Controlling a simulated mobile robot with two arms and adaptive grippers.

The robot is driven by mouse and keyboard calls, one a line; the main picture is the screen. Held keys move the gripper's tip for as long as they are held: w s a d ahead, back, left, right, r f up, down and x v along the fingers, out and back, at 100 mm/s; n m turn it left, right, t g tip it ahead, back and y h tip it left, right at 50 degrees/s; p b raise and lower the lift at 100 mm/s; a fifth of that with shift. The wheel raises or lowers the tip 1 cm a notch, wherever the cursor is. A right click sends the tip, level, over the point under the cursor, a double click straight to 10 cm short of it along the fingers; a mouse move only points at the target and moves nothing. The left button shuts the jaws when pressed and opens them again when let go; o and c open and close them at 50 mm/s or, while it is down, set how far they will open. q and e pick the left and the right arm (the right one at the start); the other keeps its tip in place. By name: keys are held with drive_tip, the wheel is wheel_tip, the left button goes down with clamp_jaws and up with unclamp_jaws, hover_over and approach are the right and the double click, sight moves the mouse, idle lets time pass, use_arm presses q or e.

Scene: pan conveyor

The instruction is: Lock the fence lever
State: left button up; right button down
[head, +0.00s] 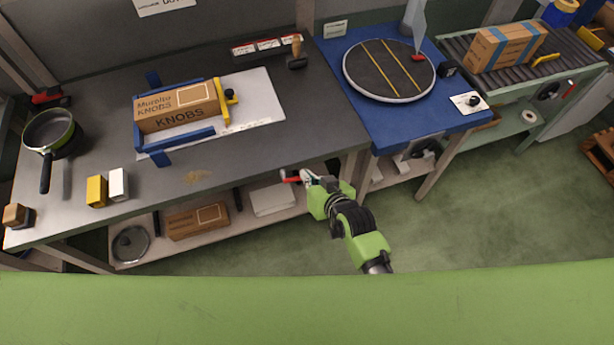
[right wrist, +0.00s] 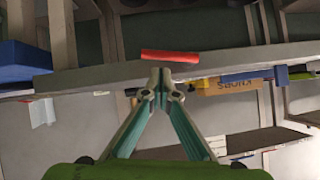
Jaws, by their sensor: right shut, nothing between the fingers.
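My right gripper (head: 299,177) is in front of the dark bench's front edge, its fingers pointing left in the head view. In the right wrist view its fingers (right wrist: 160,76) are together and empty. A red bar (right wrist: 170,55) lies just beyond the fingertips with a small gap. A red piece (head: 288,175) also shows by the fingertips in the head view; I cannot tell whether it is the fence lever. On the bench, a blue frame (head: 185,139) surrounds a KNOBS box (head: 178,108). A yellow fence piece (head: 222,108) with a black knob (head: 231,96) stands at its right end. My left gripper is not in view.
The dark bench (head: 240,155) holds a pan (head: 52,130), a yellow block (head: 96,191) and a white block (head: 118,184). A round turntable (head: 388,75) sits on the blue table (head: 375,125). A roller conveyor (head: 555,70) carries a box (head: 505,46). Open floor lies at the right.

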drive_tip(key=shift+a+f, duration=0.15)
drive_tip(key=shift+f, duration=0.45)
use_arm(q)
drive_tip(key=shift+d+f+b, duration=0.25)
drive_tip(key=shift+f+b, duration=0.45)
use_arm(e)
drive_tip(key=shift+w+f+m+y, duration=0.1)
drive_tip(key=shift+f+m+y, duration=0.35)
drive_tip(key=shift+y, duration=0.15)
